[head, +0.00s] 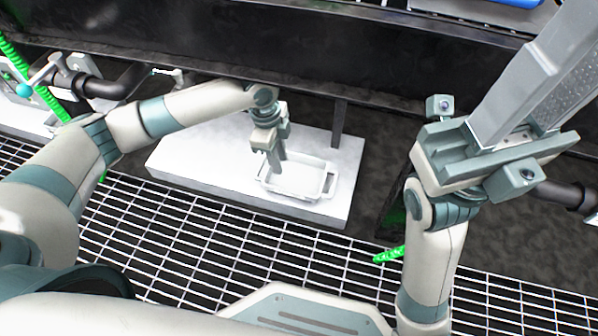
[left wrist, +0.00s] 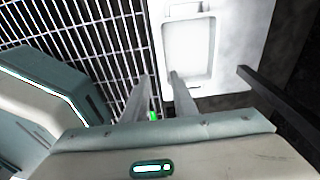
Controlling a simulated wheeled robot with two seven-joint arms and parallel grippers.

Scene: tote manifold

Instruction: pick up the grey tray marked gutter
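A pale grey, shallow rectangular tray (head: 325,183) with handle openings at its ends sits on a low white platform (head: 210,160). No marking on it is legible. My left gripper (head: 277,165) reaches down at the tray's far left side. In the left wrist view, its two fingers (left wrist: 160,76) stand apart with a narrow gap. One fingertip overlaps the near left corner of the tray (left wrist: 188,48); whether it touches is unclear. My right gripper (head: 525,90) is raised at the upper right, away from the tray, its fingertips cut off by the frame.
A dark beam (head: 220,60) runs across behind the platform, and a dark post (head: 338,125) stands at its back edge. White metal grating (head: 190,235) lies in front. Black pipes (head: 95,85) and a green coiled hose (head: 45,95) are at left.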

